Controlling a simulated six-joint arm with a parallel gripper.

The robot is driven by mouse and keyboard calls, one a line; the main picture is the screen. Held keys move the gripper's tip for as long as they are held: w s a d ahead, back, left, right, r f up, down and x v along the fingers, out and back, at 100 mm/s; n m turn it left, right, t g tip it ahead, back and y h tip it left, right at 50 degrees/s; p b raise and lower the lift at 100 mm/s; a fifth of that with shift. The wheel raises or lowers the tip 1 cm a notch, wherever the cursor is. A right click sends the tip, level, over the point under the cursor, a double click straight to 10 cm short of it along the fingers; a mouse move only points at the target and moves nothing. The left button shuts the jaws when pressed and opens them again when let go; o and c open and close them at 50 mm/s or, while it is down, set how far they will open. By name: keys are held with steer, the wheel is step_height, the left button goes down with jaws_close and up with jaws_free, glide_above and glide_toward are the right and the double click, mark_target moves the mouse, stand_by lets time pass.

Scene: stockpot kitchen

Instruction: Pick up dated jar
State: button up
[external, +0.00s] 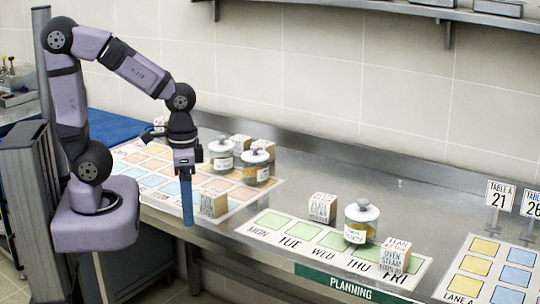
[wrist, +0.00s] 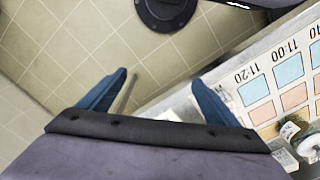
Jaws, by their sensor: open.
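Three glass jars with grey lids and white labels show in the external view. One jar (external: 361,222) stands on the weekday strip near THU. Two more jars, one at the back (external: 221,155) and one in front (external: 255,168), stand close together on the time-grid mat. I cannot read the labels, so I cannot tell which jar is dated. My gripper (external: 187,205) points down at the counter's front edge, left of all three jars.
Table number signs (external: 498,195) stand at right. Bare steel counter (external: 300,175) lies between mat and strip.

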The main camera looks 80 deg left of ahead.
steer(key=w+d+f+n+t+h+b, duration=0.15)
steer(key=w+d+n+h+b, duration=0.5)
steer(key=d, duration=0.65)
steer(key=w+d+r+n+t+h+b, duration=0.1)
steer(key=w+d+n+t+h+b, duration=0.1)
steer(key=w+d+n, duration=0.3)
steer(key=w+r+n+t+h+b, duration=0.1)
steer(key=w+n+t+h, duration=0.2)
steer(key=w, duration=0.4)
steer(key=n+t+y+b, duration=0.55)
steer(key=n+t, duration=0.45)
steer(key=n, duration=0.7)
glide_above(347, 222)
steer(key=w+a, duration=0.1)
steer(key=a, duration=0.2)
steer(key=shift+d+f+b, duration=0.2)
steer(key=shift+f+b, duration=0.1)
steer(key=shift+b, duration=0.15)
steer(key=shift+h, duration=0.4)
steer(key=f, duration=0.6)
steer(key=shift+s+d+f+p, duration=0.1)
steer(key=shift+d+f+p, duration=0.1)
steer(key=shift+p, duration=0.1)
steer(key=shift+p+x, duration=0.5)
steer(key=shift+x, duration=1.05)
steer(key=shift+p+x, duration=0.6)
steer(key=shift+x, duration=1.5)
